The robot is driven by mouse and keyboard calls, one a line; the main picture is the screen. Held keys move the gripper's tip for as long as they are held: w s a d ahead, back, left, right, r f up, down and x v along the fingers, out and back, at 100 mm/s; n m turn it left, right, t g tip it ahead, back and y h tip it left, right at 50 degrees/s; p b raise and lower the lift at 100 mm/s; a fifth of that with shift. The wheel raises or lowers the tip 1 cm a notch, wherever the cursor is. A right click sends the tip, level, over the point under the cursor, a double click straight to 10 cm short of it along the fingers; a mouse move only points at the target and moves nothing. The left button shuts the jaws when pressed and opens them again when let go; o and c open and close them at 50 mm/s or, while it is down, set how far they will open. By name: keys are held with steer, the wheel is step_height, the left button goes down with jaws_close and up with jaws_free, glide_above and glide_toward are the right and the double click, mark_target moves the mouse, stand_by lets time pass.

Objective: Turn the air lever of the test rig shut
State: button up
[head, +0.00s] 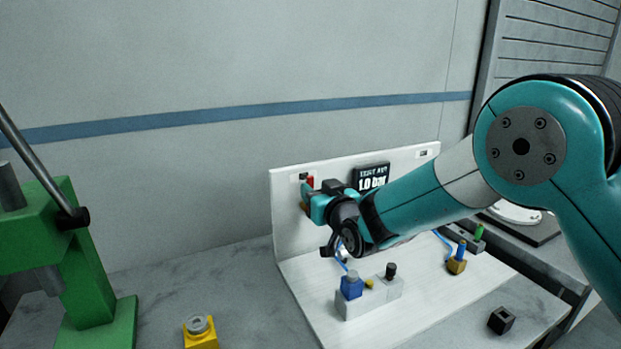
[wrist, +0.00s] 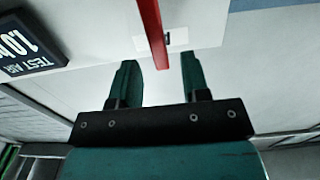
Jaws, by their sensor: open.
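The red air lever (head: 310,181) shows as a small red piece at the upper left of the white test rig panel (head: 285,225), partly hidden by my gripper (head: 308,202). In the wrist view, the lever (wrist: 149,25) is a long red bar running down from the top edge. Its lower end reaches between the two dark green fingers of my gripper (wrist: 158,66), with a gap to each side. The gripper is open and holds nothing. I cannot tell whether a finger touches the lever, and the valve body behind it is mostly hidden.
A dark display (head: 372,177) reading 1.0 bar is on the panel, right of the lever. A white block with a blue part (head: 351,286) sits on the rig base. A green press (head: 85,270) and a yellow part (head: 200,334) stand left; a black cube (head: 501,320) lies at right.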

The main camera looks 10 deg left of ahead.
steer(key=shift+p+x, duration=0.35)
steer(key=shift+x, duration=1.55)
steer(key=shift+c, duration=0.4)
jaws_close()
